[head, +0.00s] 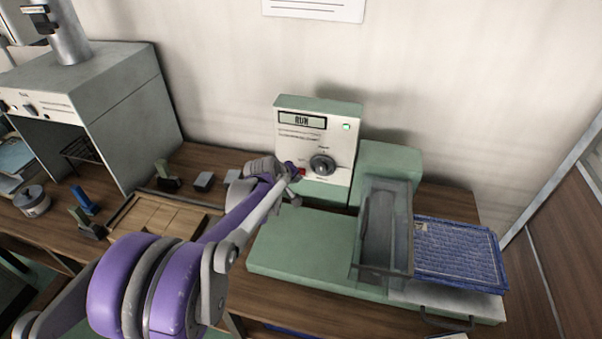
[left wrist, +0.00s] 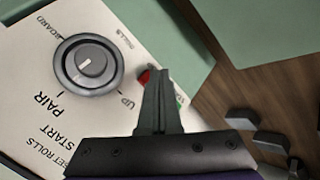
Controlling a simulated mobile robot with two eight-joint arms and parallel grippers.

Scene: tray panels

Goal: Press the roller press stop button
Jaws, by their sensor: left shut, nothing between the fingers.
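The roller press (head: 300,255) is a pale green machine on the bench, with a control panel (head: 343,152) standing at its back. The panel's display reads RUN and a small green light (head: 346,127) is lit. A dark dial (head: 322,165) is on the panel; it also shows in the left wrist view (left wrist: 88,65). A red button (head: 301,171) is beside the dial, partly hidden behind my finger in the left wrist view (left wrist: 143,77). A bit of green (left wrist: 179,100) shows on the fingers' other side. My left gripper (head: 293,170) is shut and empty, fingertips at the red button; contact is unclear.
A clear guard (head: 385,235) covers the press rollers, with a blue patterned panel (head: 455,255) to its right. A wooden tray (head: 150,215) and small blocks lie to the left, before a grey hooded box (head: 130,110). The wall is close behind the press.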

